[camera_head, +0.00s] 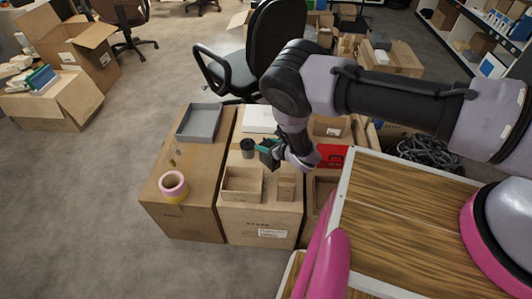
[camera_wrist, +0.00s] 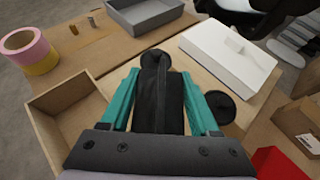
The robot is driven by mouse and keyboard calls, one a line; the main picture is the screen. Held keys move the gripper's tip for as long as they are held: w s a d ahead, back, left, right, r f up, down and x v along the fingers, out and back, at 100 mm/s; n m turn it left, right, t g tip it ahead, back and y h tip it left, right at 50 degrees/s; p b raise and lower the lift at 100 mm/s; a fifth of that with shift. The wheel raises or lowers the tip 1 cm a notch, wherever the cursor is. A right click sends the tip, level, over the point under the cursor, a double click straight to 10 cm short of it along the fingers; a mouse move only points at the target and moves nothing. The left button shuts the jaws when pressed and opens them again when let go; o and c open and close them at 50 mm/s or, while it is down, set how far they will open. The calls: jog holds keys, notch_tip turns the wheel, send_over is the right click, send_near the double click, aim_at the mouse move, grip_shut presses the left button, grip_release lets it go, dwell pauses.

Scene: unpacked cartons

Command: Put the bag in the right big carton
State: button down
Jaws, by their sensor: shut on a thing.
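My gripper (camera_head: 268,153), with teal fingers, is above the middle closed carton (camera_head: 235,215). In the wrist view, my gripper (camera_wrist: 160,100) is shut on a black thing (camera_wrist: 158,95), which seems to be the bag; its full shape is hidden. At the right of the row, an open carton (camera_head: 310,205) is partly hidden by my arm and a wooden-topped table. Another open carton (camera_head: 333,127) with a red thing (camera_head: 332,156) by it lies behind. The wrist view shows cardboard (camera_wrist: 297,125) and red at the right. I cannot tell which is the right big carton.
A small open box (camera_head: 242,184), a dark cup-like thing (camera_head: 247,148) and a white box (camera_head: 260,119) stand on the middle carton. A grey tray (camera_head: 199,122) and pink and yellow tape rolls (camera_head: 173,186) lie on the left carton. An office chair (camera_head: 270,45) stands behind.

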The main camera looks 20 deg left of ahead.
aim_at(266, 155)
notch_tip(266, 155, down, 7)
jog(key=shift+r, duration=0.1)
dwell(0.4)
jog(key=shift+c, duration=0.6)
grip_release()
jog(key=shift+d+r, duration=0.1)
jog(key=v, duration=1.1)
jog(key=shift+s+d, duration=0.2)
jog(key=shift+d, duration=0.1)
jog(key=shift+w+r, duration=0.1)
jog(key=shift+r, duration=0.15)
